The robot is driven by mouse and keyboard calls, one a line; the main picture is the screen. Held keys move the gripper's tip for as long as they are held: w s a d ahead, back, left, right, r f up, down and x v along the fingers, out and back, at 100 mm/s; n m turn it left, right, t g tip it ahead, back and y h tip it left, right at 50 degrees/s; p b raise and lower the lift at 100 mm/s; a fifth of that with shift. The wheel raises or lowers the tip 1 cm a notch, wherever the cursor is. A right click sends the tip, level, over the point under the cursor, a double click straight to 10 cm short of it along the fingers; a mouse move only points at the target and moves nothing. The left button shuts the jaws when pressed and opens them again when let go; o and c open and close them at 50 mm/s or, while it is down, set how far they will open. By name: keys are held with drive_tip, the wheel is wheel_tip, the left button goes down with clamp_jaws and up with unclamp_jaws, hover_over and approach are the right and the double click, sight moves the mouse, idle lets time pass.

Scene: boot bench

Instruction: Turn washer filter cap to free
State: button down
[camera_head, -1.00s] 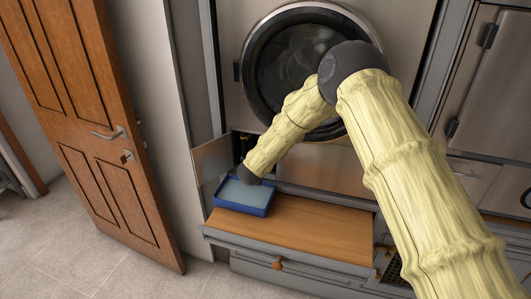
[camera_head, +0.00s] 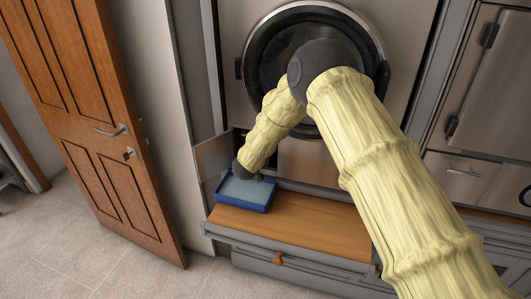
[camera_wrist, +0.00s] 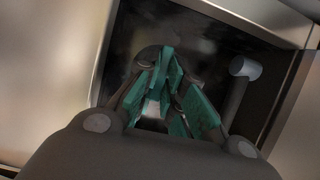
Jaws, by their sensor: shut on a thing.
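My gripper (camera_wrist: 168,68), with teal finger pads, reaches into the dark filter recess (camera_wrist: 200,38) in the wrist view. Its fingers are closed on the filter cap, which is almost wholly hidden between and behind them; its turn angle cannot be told. In the head view my arm bends down to the small open flap (camera_head: 212,156) at the washer's lower left, and the gripper itself is hidden there. The washer (camera_head: 400,30) has its round dark door shut.
A blue tray (camera_head: 247,204) with pale-blue contents lies on the wooden bench top (camera_head: 310,229) right below the wrist. A grey cylinder-ended part (camera_wrist: 245,68) sits at the right in the recess. A brown door (camera_head: 100,100) stands at left.

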drive_tip(key=c, duration=1.5)
unclamp_jaws()
drive_tip(key=shift+f, duration=0.1)
drive_tip(key=shift+s, duration=0.1)
drive_tip(key=v, duration=1.1)
drive_tip(key=shift+s+a+r, duration=0.2)
drive_tip(key=shift+s+r, duration=0.05)
drive_tip(key=shift+s, duration=0.05)
drive_tip(key=shift+d, duration=0.1)
